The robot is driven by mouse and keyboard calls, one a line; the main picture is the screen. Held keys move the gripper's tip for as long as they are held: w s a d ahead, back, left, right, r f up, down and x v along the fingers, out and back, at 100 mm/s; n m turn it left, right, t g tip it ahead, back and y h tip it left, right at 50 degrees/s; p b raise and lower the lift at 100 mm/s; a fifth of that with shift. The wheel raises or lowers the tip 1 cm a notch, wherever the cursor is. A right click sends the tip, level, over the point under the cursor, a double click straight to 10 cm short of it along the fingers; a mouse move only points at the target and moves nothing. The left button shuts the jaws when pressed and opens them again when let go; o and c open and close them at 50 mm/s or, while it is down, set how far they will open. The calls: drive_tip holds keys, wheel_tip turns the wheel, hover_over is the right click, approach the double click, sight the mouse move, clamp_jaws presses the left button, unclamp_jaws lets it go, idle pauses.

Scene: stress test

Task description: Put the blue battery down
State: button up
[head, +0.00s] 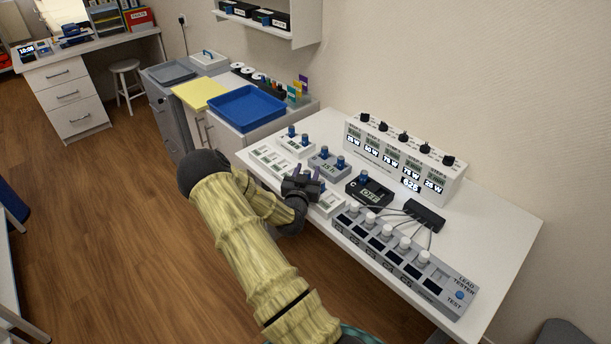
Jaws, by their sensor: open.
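My gripper (304,177) is over the left front part of the white table (490,226). Two are in a white holder at the back left, one being this blue battery (292,131). Two more are in a grey device (328,163), and one blue cylinder (363,178) is on a black device (369,192) to the right of my gripper. I cannot tell which is the task's battery. My gripper hides part of a white tray (328,205) beneath it.
A grey lead tester (404,262) with a row of white knobs lies along the front edge. A white panel with black knobs (402,160) stands at the back. Dark leads run from a black block (425,214). A blue tray (246,108) sits on the cabinet left of the table.

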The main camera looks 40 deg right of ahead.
drive_tip(key=shift+p, duration=0.35)
drive_tip(key=b+v, duration=0.3)
drive_tip(key=v, duration=1.4)
drive_tip(key=shift+a, duration=0.25)
drive_tip(key=a+f+n+g+y, duration=0.1)
drive_tip(key=a+n+g+y, duration=0.3)
drive_tip(key=a+y, duration=0.8)
drive_tip(key=s+a+r+n+g+y, duration=0.2)
drive_tip(key=s+a+r+n+g, duration=0.2)
drive_tip(key=s+a+r+n, duration=0.2)
drive_tip(key=s+a+r, duration=0.2)
drive_tip(key=s, duration=0.2)
